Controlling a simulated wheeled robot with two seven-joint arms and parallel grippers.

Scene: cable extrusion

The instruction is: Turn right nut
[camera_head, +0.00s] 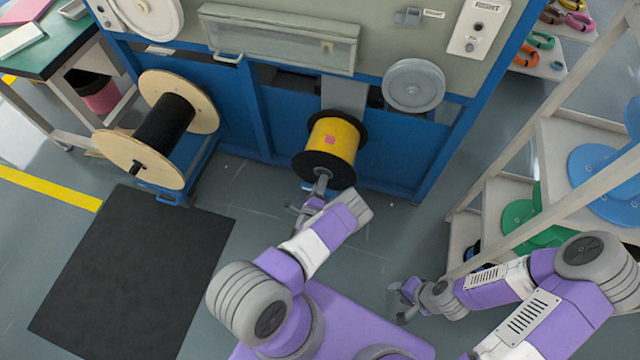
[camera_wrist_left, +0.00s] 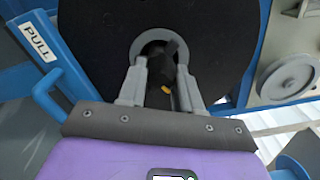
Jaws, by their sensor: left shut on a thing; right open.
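The yellow cable spool (camera_head: 333,138) with black flanges is mounted at the front of the blue machine. Its black front flange (camera_wrist_left: 105,50) fills the upper part of the left wrist view, with a grey ring around its hub. A dark nut (camera_wrist_left: 161,69) sits at the hub, with a small yellow bit below it. My left gripper (camera_head: 322,180) reaches the hub, one finger on each side of the nut, and is shut on it; the fingers (camera_wrist_left: 160,75) partly hide the hub. My right gripper (camera_head: 403,299) is open and empty, low at the right, away from the spool.
A wooden spool of black cable (camera_head: 165,122) stands left of the yellow one. A black mat (camera_head: 130,270) lies on the floor. A shelf with blue and green spools (camera_head: 560,170) stands at the right, near my right arm. A blue handle (camera_wrist_left: 45,95) is left of the flange.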

